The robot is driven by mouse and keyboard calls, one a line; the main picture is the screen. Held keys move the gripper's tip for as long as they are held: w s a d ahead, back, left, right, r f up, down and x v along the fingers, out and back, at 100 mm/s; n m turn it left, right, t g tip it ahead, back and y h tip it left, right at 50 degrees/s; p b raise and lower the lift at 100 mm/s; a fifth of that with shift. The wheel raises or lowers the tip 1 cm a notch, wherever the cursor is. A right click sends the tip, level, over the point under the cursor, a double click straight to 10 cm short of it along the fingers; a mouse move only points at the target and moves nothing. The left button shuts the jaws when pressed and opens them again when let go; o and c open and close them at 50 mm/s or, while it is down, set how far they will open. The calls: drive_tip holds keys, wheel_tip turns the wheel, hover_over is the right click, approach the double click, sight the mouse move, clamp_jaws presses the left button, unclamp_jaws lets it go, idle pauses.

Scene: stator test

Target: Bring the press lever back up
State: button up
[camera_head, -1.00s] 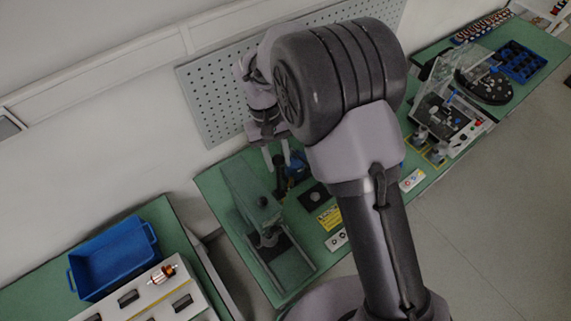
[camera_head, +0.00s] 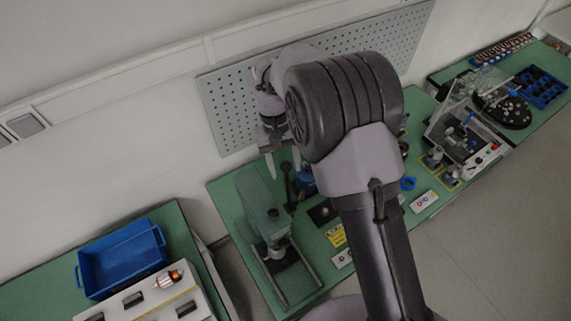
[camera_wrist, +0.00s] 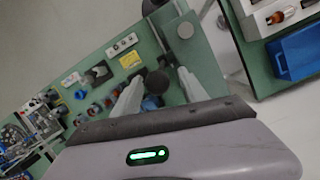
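The green press (camera_head: 258,205) stands on the middle green bench. Its dark lever (camera_head: 287,185) rises beside it on the right, with a black knob at the top. My gripper (camera_head: 284,170) is above the bench near the knob, fingers pointing down, partly hidden behind my arm. In the wrist view, my gripper (camera_wrist: 160,74) has its two pale fingers apart, and the round dark knob (camera_wrist: 157,82) shows between them, apparently touching neither. The press (camera_wrist: 190,48) shows beyond the right finger. The knob's depth relative to the fingertips is unclear.
A yellow label (camera_head: 336,236) and small button boxes lie right of the press. The perforated panel (camera_head: 225,110) stands behind the bench. A blue bin (camera_head: 122,258) is on the left bench. A machine with a clear cover (camera_head: 455,125) stands farther right.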

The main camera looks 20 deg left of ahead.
drive_tip(key=p+v, duration=0.1)
drive_tip(key=v, duration=1.6)
drive_tip(key=shift+a+r, duration=0.2)
drive_tip(key=shift+w, duration=0.1)
drive_tip(key=s+d+f+m+t+y+b, duration=0.1)
drive_tip(key=s+d+f+m+y+b, duration=0.15)
drive_tip(key=d+f+b, duration=0.6)
drive_tip(key=s+d+f+m+t+y+b, duration=0.1)
drive_tip(key=s+d+f+m+t+b, duration=0.15)
drive_tip(key=d+b, duration=1)
drive_tip(key=s+d+f+m+t+b, duration=0.2)
drive_tip(key=s+d+f+m+b, duration=0.1)
drive_tip(key=s+f+b, duration=0.4)
drive_tip(key=s+d+f+m+t+b, duration=0.2)
drive_tip(key=s+f+b, duration=0.6)
drive_tip(key=f+b, duration=0.6)
wheel_tip(320, 180, down, 2)
drive_tip(key=shift+d+f+m+y, duration=0.15)
drive_tip(key=shift+d+m+y, duration=0.35)
drive_tip(key=shift+d, duration=0.7)
